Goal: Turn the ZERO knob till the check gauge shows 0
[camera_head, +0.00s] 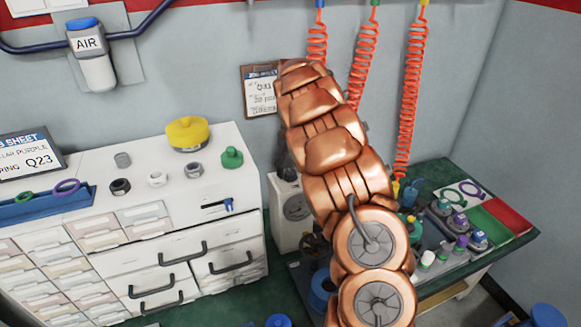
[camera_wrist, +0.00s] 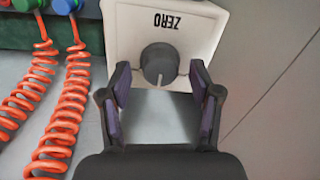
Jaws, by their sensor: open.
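The ZERO knob (camera_wrist: 159,64) is a round dark grey knob with a light pointer line, on a pale panel (camera_wrist: 204,27) marked ZERO, which reads upside down in the wrist view. The line points to the bottom of that picture. My gripper (camera_wrist: 160,72) is open, its purple-padded fingertips on either side of the knob with a gap on each side.
Orange coiled hoses (camera_head: 411,90) hang behind my arm and also lie left of the panel in the wrist view (camera_wrist: 70,105). A white drawer cabinet (camera_head: 225,190) stands left. A green bench (camera_head: 432,180) with several small fittings is right.

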